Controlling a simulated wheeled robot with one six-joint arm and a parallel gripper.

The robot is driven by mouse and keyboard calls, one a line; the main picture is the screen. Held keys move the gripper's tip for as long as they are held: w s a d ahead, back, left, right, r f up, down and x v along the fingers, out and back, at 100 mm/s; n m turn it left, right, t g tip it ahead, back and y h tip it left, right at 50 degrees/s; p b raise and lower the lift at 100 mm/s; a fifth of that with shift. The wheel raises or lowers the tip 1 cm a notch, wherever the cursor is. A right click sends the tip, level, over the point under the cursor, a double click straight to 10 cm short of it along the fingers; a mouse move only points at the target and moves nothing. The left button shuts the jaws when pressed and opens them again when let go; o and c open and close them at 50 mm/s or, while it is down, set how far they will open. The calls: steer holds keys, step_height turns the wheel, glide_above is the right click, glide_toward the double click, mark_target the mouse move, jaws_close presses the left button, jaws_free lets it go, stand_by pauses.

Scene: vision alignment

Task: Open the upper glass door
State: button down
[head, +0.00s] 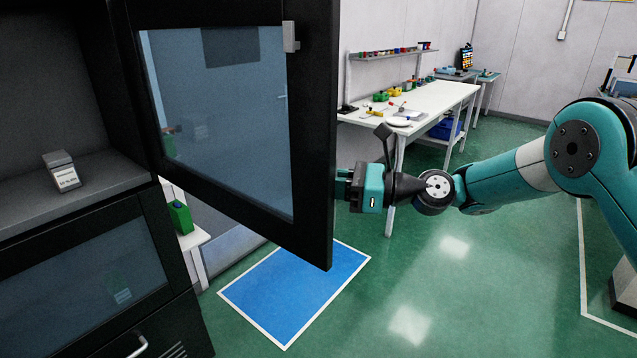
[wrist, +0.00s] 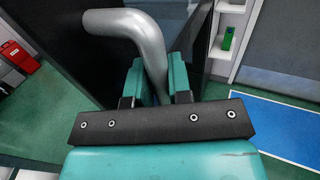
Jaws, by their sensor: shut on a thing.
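The upper glass door (head: 222,120) has a black frame and a bluish pane, and it stands swung out from the dark cabinet (head: 60,150) in the head view. My gripper (head: 343,186) is at the door's outer edge, on the right, and its fingertips are partly hidden behind the frame. In the wrist view my gripper (wrist: 158,85) has its two teal fingers on either side of a curved silver handle (wrist: 125,24). It is shut on this handle. The door's dark frame (wrist: 70,50) shows beside the handle.
A small grey box (head: 62,170) sits on the cabinet shelf. A lower glass door (head: 85,262) is closed below. A white workbench (head: 420,105) with tools stands behind. A blue floor mat (head: 300,290) lies under the door.

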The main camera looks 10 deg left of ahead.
steer(key=shift+w+d+f, duration=0.1)
steer(key=shift+w+d, duration=0.05)
steer(key=shift+d, duration=0.05)
steer(key=shift+a, duration=0.1)
steer(key=c, duration=1.1)
jaws_free()
steer(key=shift+a, duration=0.1)
